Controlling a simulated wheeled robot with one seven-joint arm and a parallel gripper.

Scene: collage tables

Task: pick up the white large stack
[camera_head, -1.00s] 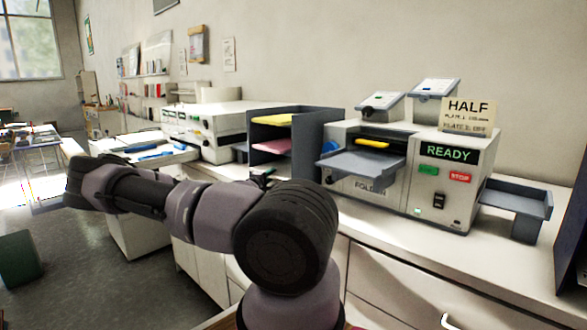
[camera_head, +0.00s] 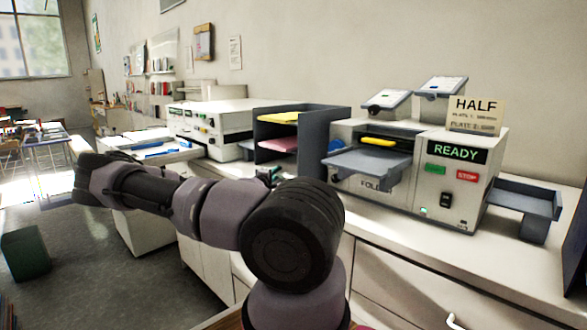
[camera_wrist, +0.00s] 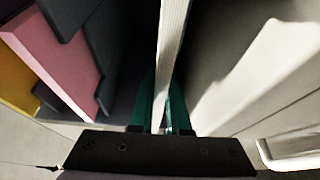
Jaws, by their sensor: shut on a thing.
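The white large stack (camera_wrist: 172,45) shows edge-on in the wrist view as a pale, ridged strip running up from between my fingers. My gripper (camera_wrist: 162,95) has teal fingers, one on each side of the strip, and is shut on it. In the head view only a little teal of my gripper (camera_head: 272,173) shows at the foot of the dark sorter, behind my arm. I cannot make out the white stack there.
A dark sorter (camera_head: 318,122) holds a yellow stack (camera_head: 280,118) and a pink stack (camera_head: 278,144). The pink stack also shows close by at left in the wrist view (camera_wrist: 50,50). The folding machine (camera_head: 420,180) stands right of the sorter on the white counter (camera_head: 400,235).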

